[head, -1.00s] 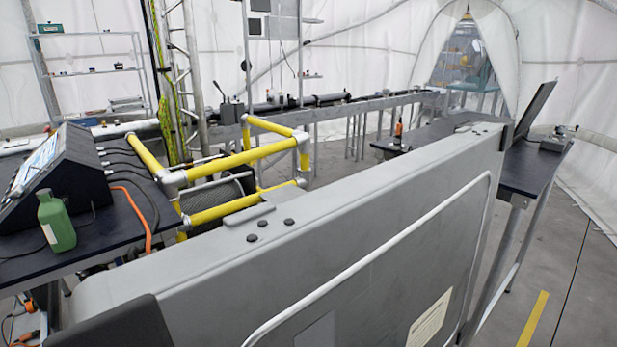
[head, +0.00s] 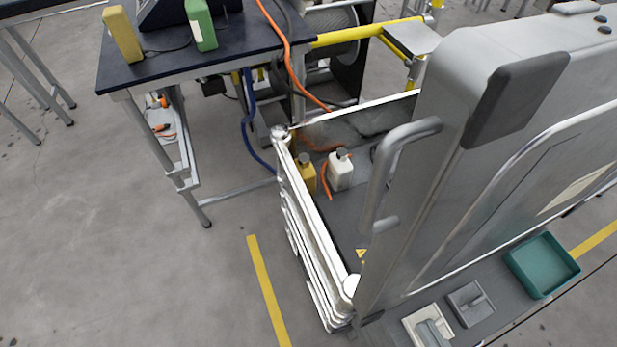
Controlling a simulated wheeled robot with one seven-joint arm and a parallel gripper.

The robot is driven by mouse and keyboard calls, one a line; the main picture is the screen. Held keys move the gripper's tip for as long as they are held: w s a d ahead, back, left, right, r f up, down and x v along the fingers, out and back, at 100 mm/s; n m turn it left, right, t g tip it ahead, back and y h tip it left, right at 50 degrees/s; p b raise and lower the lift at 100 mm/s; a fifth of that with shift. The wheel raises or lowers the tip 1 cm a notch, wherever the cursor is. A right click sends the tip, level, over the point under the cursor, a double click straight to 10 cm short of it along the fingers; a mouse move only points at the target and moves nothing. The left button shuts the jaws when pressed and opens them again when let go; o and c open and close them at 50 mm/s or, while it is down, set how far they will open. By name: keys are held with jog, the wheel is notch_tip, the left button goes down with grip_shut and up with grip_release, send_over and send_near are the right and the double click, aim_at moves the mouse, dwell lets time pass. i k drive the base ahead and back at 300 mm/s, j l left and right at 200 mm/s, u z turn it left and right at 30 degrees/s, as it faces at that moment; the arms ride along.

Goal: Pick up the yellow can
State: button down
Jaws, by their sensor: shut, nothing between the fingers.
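A yellow can (head: 123,34) stands on the dark tabletop (head: 165,52) at the upper left, near its front edge. A green can (head: 201,24) stands to its right, apart from it. A second yellow container (head: 304,172) with a dark cap stands lower, inside a white-railed cart (head: 305,205), beside a white bottle (head: 340,170). I cannot tell from this view which yellow one the task means. My gripper does not show in the head view.
A large grey cabinet (head: 500,180) with a handle fills the right. A teal tray (head: 542,265) lies at its foot. Orange and blue hoses hang between table and cart. Open floor (head: 130,250) lies at the left, crossed by a yellow stripe (head: 267,290).

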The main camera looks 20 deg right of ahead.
aim_at(303, 165)
jog(key=l+u, duration=0.2)
jog(key=k+j+z, duration=0.15)
jog(key=j, duration=0.3)
jog(key=i+j+z, duration=0.1)
jog(key=j+z, duration=0.2)
jog(key=j, duration=0.4)
jog(key=j+z, duration=0.35)
jog(key=j, duration=0.35)
jog(key=i+j, duration=0.15)
jog(key=j, duration=0.15)
jog(key=i+j+z, duration=0.1)
jog(key=i+j, duration=0.25)
jog(key=j, duration=0.25)
jog(key=i+j+z, duration=0.1)
jog(key=j, duration=0.25)
jog(key=l+z, duration=0.2)
jog(key=i, duration=0.1)
